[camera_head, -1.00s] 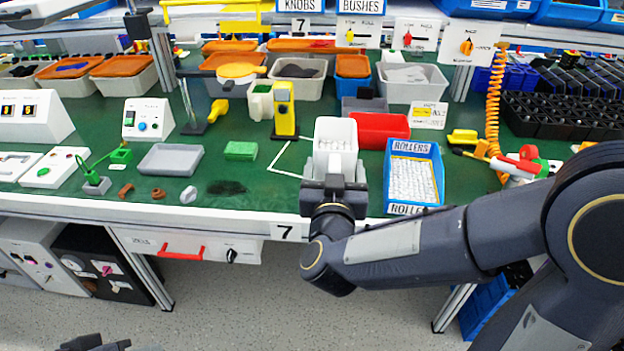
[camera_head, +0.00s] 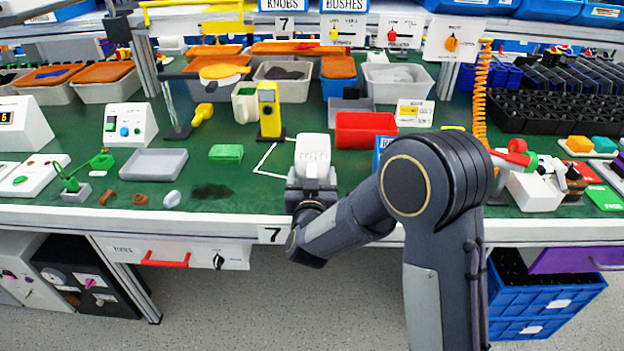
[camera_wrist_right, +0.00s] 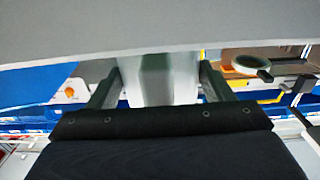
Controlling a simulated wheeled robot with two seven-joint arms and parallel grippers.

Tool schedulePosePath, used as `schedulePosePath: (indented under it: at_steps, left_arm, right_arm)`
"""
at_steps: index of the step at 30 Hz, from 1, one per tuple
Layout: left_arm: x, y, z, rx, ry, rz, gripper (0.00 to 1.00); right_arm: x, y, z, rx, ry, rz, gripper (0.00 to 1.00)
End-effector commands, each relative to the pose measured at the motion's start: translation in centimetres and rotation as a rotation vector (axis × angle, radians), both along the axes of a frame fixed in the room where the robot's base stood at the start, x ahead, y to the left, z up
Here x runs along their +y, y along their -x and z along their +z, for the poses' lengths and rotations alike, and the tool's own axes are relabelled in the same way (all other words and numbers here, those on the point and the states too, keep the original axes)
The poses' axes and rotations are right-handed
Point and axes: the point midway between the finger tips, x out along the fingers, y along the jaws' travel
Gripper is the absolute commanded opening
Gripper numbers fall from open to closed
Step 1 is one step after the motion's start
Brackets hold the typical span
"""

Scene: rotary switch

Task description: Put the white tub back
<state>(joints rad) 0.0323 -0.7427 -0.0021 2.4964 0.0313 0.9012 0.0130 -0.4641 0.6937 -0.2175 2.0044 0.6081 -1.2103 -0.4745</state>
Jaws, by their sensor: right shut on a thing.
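The white tub (camera_head: 312,150) is above the front part of the green bench, in front of the yellow device. My right gripper (camera_head: 312,180) is shut on its near side. In the right wrist view the pale tub wall (camera_wrist_right: 165,80) sits between the two fingers of the right gripper (camera_wrist_right: 157,88). The tub's underside and any gap to the bench are hidden, so I cannot tell whether it touches. White thin corner lines (camera_head: 266,160) are marked on the bench just left of the tub. My left gripper does not show.
A yellow device (camera_head: 269,110) stands behind the tub. A red bin (camera_head: 364,129) is to the right behind it, and a blue rollers box is mostly hidden by my right arm. A green block (camera_head: 226,152) and grey tray (camera_head: 153,162) lie to the left.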

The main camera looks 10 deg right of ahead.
Motion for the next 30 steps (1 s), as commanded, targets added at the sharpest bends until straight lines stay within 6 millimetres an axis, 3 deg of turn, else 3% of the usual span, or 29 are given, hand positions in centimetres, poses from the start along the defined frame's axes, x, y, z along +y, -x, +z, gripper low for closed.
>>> schedulePosePath:
  at_steps: [12,13,17,28,30]
  left_arm:
    - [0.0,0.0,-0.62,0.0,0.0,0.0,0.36]
    - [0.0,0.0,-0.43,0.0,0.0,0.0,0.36]
    - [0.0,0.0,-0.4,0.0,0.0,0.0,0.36]
    - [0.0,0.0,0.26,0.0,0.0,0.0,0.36]
    - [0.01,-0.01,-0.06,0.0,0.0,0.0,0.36]
  right_arm:
    - [0.04,0.01,-0.71,-0.005,-0.002,0.001,0.51]
    - [0.05,0.02,-0.61,-0.002,-0.001,0.001,0.78]
    - [0.04,0.03,-0.58,-0.002,-0.001,0.001,0.95]
    - [0.04,0.02,0.06,-0.002,-0.001,0.001,0.96]
    - [0.34,0.84,-0.27,-0.002,-0.002,0.002,0.96]
